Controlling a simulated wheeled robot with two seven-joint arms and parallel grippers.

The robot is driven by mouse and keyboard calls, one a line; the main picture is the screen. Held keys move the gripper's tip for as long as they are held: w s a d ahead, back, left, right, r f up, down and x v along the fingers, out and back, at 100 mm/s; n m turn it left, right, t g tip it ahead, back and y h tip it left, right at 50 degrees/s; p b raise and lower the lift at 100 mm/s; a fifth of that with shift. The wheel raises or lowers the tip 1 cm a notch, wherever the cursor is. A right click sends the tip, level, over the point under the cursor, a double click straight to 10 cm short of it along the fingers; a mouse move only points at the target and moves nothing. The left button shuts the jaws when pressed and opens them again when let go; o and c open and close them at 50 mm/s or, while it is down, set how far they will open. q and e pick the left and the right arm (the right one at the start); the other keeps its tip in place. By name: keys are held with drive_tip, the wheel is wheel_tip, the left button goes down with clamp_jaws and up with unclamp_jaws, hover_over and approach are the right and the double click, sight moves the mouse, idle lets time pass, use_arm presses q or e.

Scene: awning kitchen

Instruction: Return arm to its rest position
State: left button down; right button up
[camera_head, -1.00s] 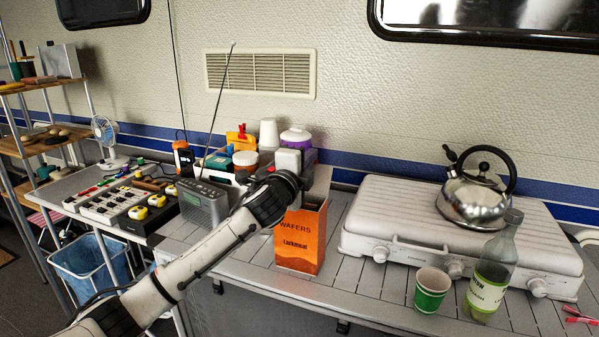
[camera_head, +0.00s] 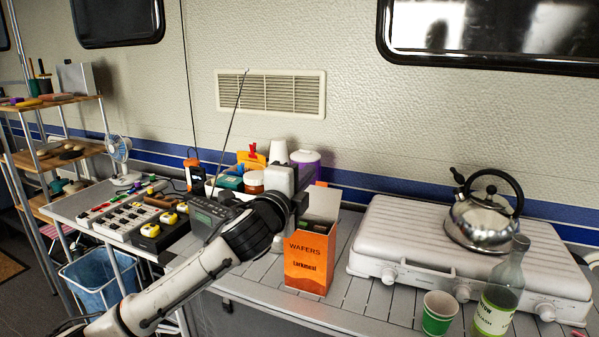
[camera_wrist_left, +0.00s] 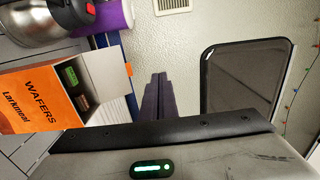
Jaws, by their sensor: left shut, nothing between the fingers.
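The box and gripper look apart, though the exact gap is hard to tell. My right gripper is not in view.
A grey radio (camera_head: 208,218) with a raised antenna stands behind my arm. Jars and a white cup (camera_head: 279,152) stand behind the gripper. A white stove (camera_head: 400,245) with a kettle (camera_head: 483,215) is at right, with a green cup (camera_head: 438,315) and bottle (camera_head: 498,300) in front.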

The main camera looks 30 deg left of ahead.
use_arm(q)
drive_tip(key=shift+s+d+r, duration=0.1)
drive_tip(key=shift+s+r, duration=0.35)
drive_tip(key=shift+s, duration=0.3)
drive_tip(key=shift+s+d+r, duration=0.1)
drive_tip(key=shift+s+r, duration=0.3)
drive_tip(key=shift+s, duration=0.35)
drive_tip(key=s+d+f+n+g+h, duration=0.1)
drive_tip(key=s+d+f+n+g, duration=0.15)
drive_tip(key=f, duration=0.75)
drive_tip(key=s+d+f+n+g+h, duration=0.1)
drive_tip(key=s+d+f+h, duration=0.15)
drive_tip(key=f, duration=0.65)
drive_tip(key=s+d+f+n+g, duration=0.1)
drive_tip(key=s+d+f+n, duration=0.2)
drive_tip(key=f, duration=0.7)
drive_tip(key=s+d+f+n+g, duration=0.2)
drive_tip(key=s+d+f+n, duration=0.2)
drive_tip(key=s+f, duration=0.6)
drive_tip(key=s+d+f+n+g+h, duration=0.1)
drive_tip(key=s+d+f+n+g, duration=0.2)
drive_tip(key=s+f, duration=0.8)
drive_tip(key=s+n, duration=0.1)
drive_tip(key=s, duration=0.3)
drive_tip(key=shift+s+d, duration=0.15)
drive_tip(key=shift+d, duration=0.25)
drive_tip(key=shift+h, duration=0.25)
